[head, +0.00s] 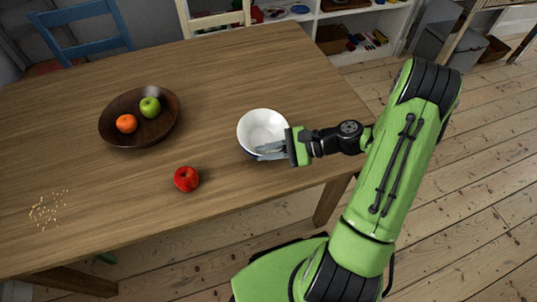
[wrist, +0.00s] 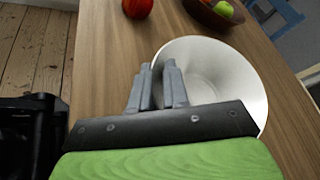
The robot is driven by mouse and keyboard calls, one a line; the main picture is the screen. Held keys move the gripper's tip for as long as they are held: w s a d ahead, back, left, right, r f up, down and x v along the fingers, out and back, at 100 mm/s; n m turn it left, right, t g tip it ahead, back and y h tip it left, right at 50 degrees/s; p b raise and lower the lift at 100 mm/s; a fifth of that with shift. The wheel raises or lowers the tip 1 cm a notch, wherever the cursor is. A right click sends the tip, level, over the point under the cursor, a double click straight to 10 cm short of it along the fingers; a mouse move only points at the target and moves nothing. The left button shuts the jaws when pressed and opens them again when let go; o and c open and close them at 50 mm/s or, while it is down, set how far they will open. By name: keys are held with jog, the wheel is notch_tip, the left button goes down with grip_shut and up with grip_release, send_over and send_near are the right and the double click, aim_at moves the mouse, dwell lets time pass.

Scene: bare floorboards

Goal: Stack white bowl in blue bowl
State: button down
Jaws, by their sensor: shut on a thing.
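The white bowl (head: 260,124) is upright over the right part of the wooden table in the head view. It also shows in the wrist view (wrist: 225,72), beyond and to the right of my fingers. My gripper (head: 264,151) is shut on the near rim of the white bowl; its fingers also show in the wrist view (wrist: 160,78). I cannot make out a blue bowl for certain. A thin dark edge shows under the white bowl's lower left side; I cannot tell whether it is the blue bowl or shadow.
A brown bowl (head: 112,132) with an orange and a green apple stands on the table (head: 225,75) to the left. A red apple (head: 186,179) lies left of the white bowl. Crumbs (head: 48,209) lie at the far left. Chairs and shelves stand behind the table.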

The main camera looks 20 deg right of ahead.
jog(key=c, duration=1.1)
grip_release()
jog(key=shift+d+f, duration=0.15)
jog(key=shift+f, duration=0.05)
jog(key=shift+r, duration=0.1)
jog(key=p+v, duration=0.4)
jog(key=v, duration=0.8)
jog(key=s+a+r+n+g+h, duration=0.3)
jog(key=a+r+n+g+h, duration=0.1)
jog(key=a+r+n+h, duration=0.55)
jog(key=s+r+n+t+h, duration=0.3)
jog(key=s+r+n, duration=0.3)
jog(key=s, duration=0.4)
jog(key=shift+a+r+t, duration=0.3)
jog(key=shift+a+t, duration=0.05)
jog(key=shift+t, duration=0.35)
